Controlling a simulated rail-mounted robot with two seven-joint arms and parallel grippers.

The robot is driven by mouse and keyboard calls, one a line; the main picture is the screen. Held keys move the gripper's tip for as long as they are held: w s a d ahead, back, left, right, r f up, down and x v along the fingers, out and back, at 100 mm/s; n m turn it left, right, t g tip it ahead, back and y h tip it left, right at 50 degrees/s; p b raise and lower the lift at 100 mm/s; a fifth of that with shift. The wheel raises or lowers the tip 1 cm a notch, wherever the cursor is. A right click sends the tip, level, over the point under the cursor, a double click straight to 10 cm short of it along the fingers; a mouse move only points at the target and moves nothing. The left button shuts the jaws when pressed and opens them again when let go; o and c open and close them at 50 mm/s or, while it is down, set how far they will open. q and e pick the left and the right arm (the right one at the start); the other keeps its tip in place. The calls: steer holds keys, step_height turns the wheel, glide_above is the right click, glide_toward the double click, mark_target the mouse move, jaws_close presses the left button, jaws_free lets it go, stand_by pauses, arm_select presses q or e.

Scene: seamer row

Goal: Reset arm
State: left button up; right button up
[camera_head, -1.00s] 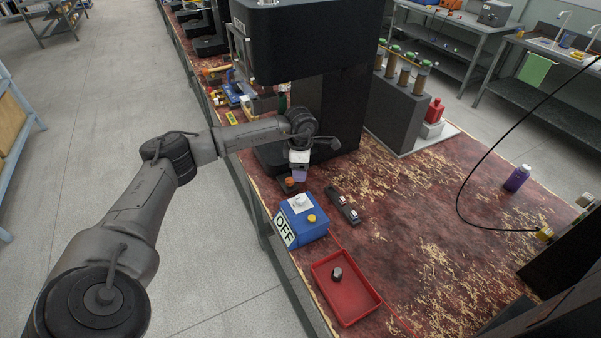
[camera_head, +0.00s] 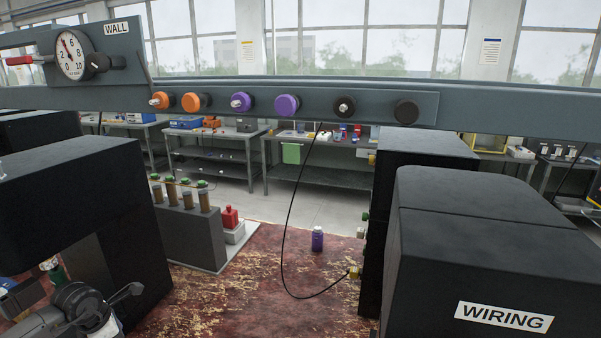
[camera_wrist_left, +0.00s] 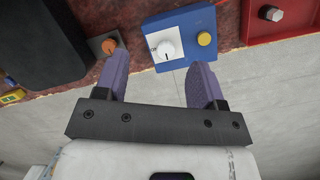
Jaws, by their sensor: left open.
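My left gripper (camera_wrist_left: 162,76) is open and empty in the left wrist view, its two purple finger pads apart. A blue box (camera_wrist_left: 182,38) with a white knob (camera_wrist_left: 166,50) and a yellow button (camera_wrist_left: 204,39) lies beyond the fingertips, apparently with nothing gripped. In the head view my left arm's wrist (camera_head: 82,305) shows at the lower left, beside a black machine (camera_head: 90,190); the fingers are hidden or cut off there. My right gripper is in neither current view.
An orange knob (camera_wrist_left: 109,46) sits left of the blue box, and a red tray (camera_wrist_left: 255,32) sits right of it. A rail beam (camera_head: 330,105) with a dial (camera_head: 72,55) crosses the head view. A black WIRING cabinet (camera_head: 490,250) stands right. A purple bottle (camera_head: 317,240) and a hanging cable stand mid-bench.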

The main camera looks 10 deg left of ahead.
arm_select(q)
steer(key=w+d+r+n+t+h, duration=0.45)
steer(key=w+d+r+t, duration=0.35)
steer(key=w+r+t, duration=0.3)
steer(key=s+d+r+n+t+y, duration=0.2)
steer(key=r+n+t+y, duration=0.35)
steer(key=r+n, duration=0.4)
steer(key=s+d+r+n+t+y, duration=0.15)
steer(key=r+n+t+y, duration=0.35)
steer(key=r+n, duration=0.5)
steer(key=s+d+f+n+g+h, duration=0.1)
steer(key=s+d+f+n+g, duration=0.4)
steer(key=f, duration=0.4)
steer(key=s+d+f+n+g+h, duration=0.1)
steer(key=s+d+f+n+g, duration=0.4)
steer(key=f, duration=0.5)
steer(key=s+d+f+n+g+h, duration=0.1)
steer(key=s+d+f+n+g, duration=0.25)
steer(key=s+d+f, duration=0.45)
steer(key=s+d+f+n+g+h, duration=0.35)
steer(key=s+f+g, duration=0.35)
steer(key=s+f, duration=1.25)
step_height(320, 180, up, 35)
steer(key=m+p, duration=0.1)
steer(key=p, duration=3.3)
step_height(320, 180, down, 34)
steer(key=b, duration=3.4)
steer(key=shift+s+d+y, duration=0.3)
steer(key=shift+d+y, duration=0.05)
steer(key=shift+y, duration=0.1)
